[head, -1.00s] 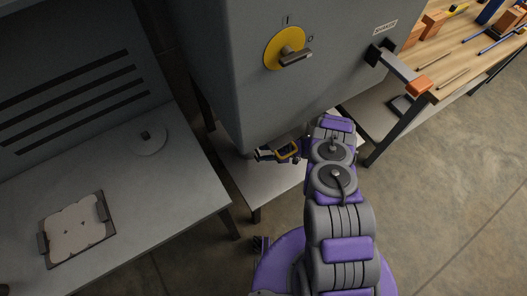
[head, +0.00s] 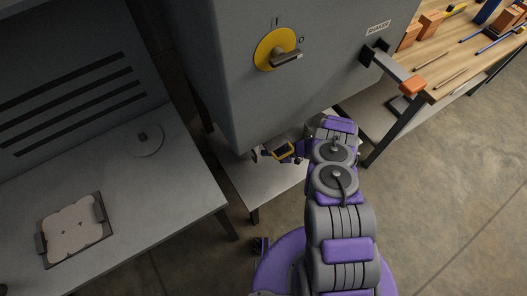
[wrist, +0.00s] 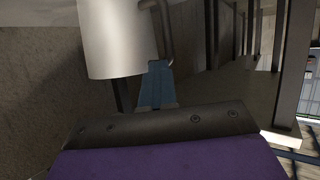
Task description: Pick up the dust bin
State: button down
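A pale grey cylinder (wrist: 117,38), which looks like the dust bin, fills the upper left of the wrist view. A curved dark handle (wrist: 168,30) shows at its right side. My gripper (wrist: 157,85) shows as a blue-grey finger just below the handle, close to the cylinder. Whether it touches the handle, and how far apart the fingers are, I cannot tell. In the head view my gripper (head: 260,153) is small, under the lower edge of the grey cabinet. The dust bin is mostly or wholly hidden there by the cabinet.
The grey cabinet (head: 325,95), with a yellow rotary switch (head: 275,49) and an orange-tipped lever (head: 412,84), hangs over my arm. A low shelf (head: 262,185) lies beneath. A grey bench (head: 165,195) stands left, a wooden workbench (head: 455,55) right. Open floor (head: 450,220) lies at lower right.

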jog(key=shift+a, duration=0.55)
jog(key=c, duration=1.7)
grip_release()
jog(key=shift+d, duration=0.45)
jog(key=shift+c, duration=0.2)
jog(key=o, duration=0.3)
jog(key=shift+d, duration=0.3)
jog(key=o, duration=0.3)
jog(key=shift+a, duration=0.2)
jog(key=shift+o, duration=0.2)
jog(key=shift+a, duration=0.4)
